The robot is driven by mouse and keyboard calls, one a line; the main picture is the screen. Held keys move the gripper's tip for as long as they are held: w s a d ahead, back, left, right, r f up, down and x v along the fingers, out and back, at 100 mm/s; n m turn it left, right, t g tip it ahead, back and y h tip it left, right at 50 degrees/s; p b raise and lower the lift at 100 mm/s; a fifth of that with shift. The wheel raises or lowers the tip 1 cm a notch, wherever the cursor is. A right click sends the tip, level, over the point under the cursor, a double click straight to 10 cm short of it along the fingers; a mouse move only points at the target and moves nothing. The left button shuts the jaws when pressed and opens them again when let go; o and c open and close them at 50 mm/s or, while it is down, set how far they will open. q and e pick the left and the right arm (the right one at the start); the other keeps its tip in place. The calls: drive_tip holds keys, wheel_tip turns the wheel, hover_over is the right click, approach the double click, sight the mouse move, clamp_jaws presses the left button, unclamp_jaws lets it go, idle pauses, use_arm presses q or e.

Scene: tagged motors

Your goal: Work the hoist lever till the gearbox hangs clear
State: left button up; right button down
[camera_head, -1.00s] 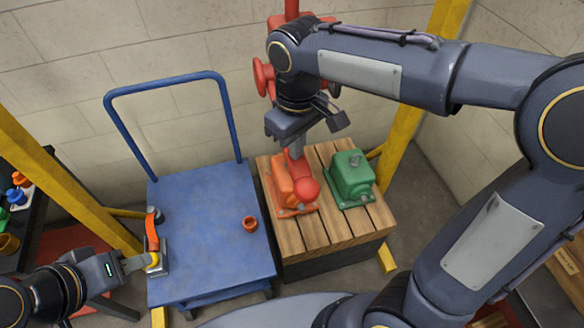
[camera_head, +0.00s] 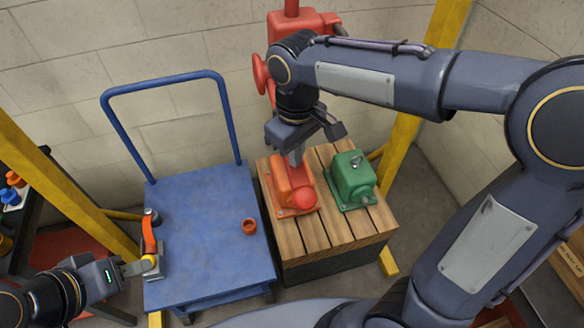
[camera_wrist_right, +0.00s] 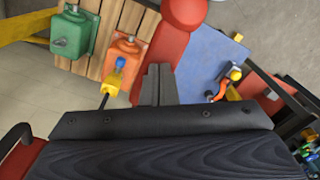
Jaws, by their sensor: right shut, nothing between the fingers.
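The red hoist (camera_head: 305,25) is at the back wall, partly hidden by my right arm. Its red lever ends in a ball knob (camera_head: 304,199), in front of the orange gearbox (camera_head: 283,190) in the head view. In the right wrist view the orange gearbox (camera_wrist_right: 128,48) is on the slats, with a yellow hook (camera_wrist_right: 113,82) at its blue eye. My right gripper (camera_head: 296,160) is shut and empty, at the lever; contact is unclear. My left gripper (camera_head: 143,266) is at a yellow part (camera_head: 149,262) on the blue trolley; its grip is unclear.
A green gearbox (camera_head: 353,182) stands beside the orange one on the wooden pallet (camera_head: 320,235). Yellow posts (camera_head: 400,140) flank the area.

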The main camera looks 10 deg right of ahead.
drive_tip(key=shift+w+f+b, duration=0.15)
drive_tip(key=shift+f+b, duration=0.15)
drive_tip(key=shift+f, duration=0.4)
drive_tip(key=shift+w+f+b, duration=0.1)
drive_tip(key=shift+f+b, duration=0.2)
drive_tip(key=shift+f, duration=0.4)
wheel_tip(320, 180, up, 18)
drive_tip(key=p, duration=1.4)
drive_tip(key=shift+f+p, duration=0.25)
drive_tip(key=shift+p, duration=0.1)
wheel_tip(320, 180, down, 2)
drive_tip(key=shift+f+b, duration=0.15)
drive_tip(key=shift+b, duration=0.65)
drive_tip(key=shift+f, duration=0.15)
